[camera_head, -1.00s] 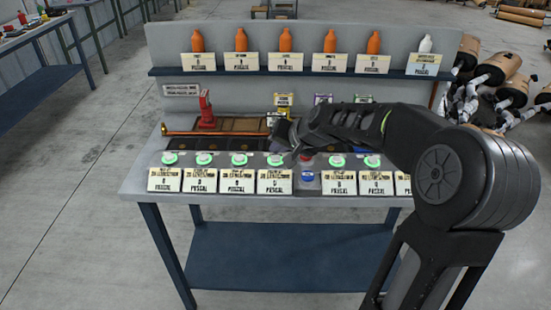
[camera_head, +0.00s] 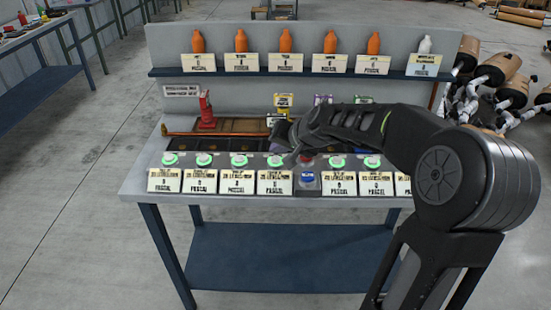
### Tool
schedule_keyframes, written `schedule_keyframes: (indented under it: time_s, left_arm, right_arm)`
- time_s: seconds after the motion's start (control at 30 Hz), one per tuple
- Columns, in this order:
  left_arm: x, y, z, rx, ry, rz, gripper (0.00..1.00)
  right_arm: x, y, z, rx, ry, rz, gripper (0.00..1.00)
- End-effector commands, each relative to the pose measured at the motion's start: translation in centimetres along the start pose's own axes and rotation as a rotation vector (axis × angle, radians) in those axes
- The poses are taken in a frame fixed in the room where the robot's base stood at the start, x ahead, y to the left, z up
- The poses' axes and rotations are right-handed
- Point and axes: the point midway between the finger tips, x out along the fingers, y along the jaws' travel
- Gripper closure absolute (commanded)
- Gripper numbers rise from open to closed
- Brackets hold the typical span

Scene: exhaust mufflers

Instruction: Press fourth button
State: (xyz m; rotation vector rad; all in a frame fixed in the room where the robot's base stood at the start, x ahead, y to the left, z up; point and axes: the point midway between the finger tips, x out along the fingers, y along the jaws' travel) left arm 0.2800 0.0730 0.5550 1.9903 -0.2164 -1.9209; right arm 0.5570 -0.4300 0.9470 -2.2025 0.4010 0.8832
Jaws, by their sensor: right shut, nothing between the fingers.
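A row of green buttons runs along the front of the grey workbench (camera_head: 135,186), each above a white label card. From the left they are the first button (camera_head: 170,159), the second (camera_head: 204,160), the third (camera_head: 239,160) and the fourth (camera_head: 275,160). My right gripper (camera_head: 277,142) is shut and empty, just above and behind the fourth button. I cannot tell whether it touches the button. My right arm hides part of the bench's right side. My left gripper is not in view.
A red tool (camera_head: 207,110) stands on the bench behind the buttons, near a copper-coloured pipe (camera_head: 185,133). Several orange bottles (camera_head: 285,42) and a white one (camera_head: 424,45) stand on the back shelf.

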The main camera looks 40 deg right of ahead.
Motion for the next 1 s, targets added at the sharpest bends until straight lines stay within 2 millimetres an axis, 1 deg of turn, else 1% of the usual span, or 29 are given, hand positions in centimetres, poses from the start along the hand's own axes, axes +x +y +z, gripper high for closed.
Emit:
schedule_keyframes:
  time_s: [0.53,0.83,1.0]
  left_arm:
    - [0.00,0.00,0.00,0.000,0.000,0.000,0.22]
    - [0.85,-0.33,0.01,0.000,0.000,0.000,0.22]
    - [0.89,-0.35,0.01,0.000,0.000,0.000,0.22]
  right_arm:
    - [0.00,0.00,0.00,0.000,0.000,0.000,1.00]
    - [0.57,0.40,0.42,0.000,0.000,0.000,1.00]
    - [0.58,0.46,0.41,0.000,0.001,0.000,1.00]
